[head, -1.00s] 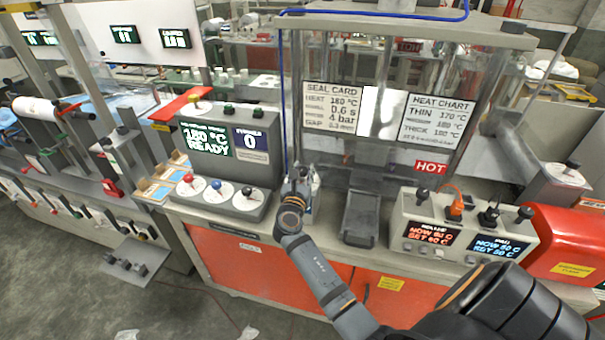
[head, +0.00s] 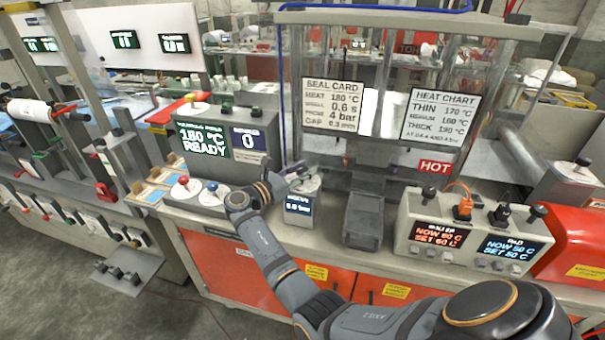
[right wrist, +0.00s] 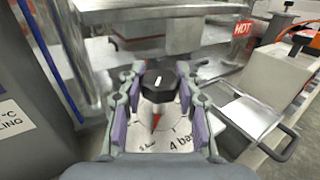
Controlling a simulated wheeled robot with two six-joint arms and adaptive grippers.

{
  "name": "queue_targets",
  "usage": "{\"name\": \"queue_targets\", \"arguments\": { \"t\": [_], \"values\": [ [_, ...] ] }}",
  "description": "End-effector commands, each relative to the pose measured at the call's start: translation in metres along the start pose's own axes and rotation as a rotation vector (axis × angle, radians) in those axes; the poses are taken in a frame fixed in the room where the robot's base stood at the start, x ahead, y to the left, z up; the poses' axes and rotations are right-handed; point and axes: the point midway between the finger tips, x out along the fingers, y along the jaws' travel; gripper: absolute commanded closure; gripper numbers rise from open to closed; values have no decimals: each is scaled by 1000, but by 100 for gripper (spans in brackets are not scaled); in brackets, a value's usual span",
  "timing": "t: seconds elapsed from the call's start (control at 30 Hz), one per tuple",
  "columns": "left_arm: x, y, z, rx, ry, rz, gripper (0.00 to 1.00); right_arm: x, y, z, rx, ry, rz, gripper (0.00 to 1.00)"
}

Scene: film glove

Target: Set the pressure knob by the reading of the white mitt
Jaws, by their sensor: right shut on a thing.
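The pressure unit (head: 298,208) is a small box with a blue display and a round light dial on top, on the bench's front part. The display seems to read 5.0 bar, though it is small. In the right wrist view the black pressure knob (right wrist: 158,88) has a white mark on top. A red pointer and a "4 bar" label show on the dial (right wrist: 168,135). I cannot make out a white mitt. My left gripper is not in view.
A seal card (head: 331,104) reads 180 °C, 0.6 s, 4 bar; a heat chart (head: 438,117) hangs beside it. A control console (head: 222,150) stands left, a dark tray (head: 364,222) and a two-display heater box (head: 470,240) right. A HOT sign (head: 435,167) hangs behind.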

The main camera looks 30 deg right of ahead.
Motion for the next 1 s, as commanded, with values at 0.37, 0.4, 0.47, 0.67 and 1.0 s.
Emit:
{"name": "queue_targets", "arguments": {
  "t": [0.37,0.4,0.47,0.67,1.0],
  "values": [
    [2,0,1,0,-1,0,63,0,0,-1,-1,2,-17,98],
    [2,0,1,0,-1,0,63,0,0,-1,-1,2,-16,98],
    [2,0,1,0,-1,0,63,0,0,-1,-1,2,-16,98],
    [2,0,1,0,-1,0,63,0,0,-1,-1,2,-16,45],
    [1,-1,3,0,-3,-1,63,0,0,2,1,1,-16,42]
  ]
}}
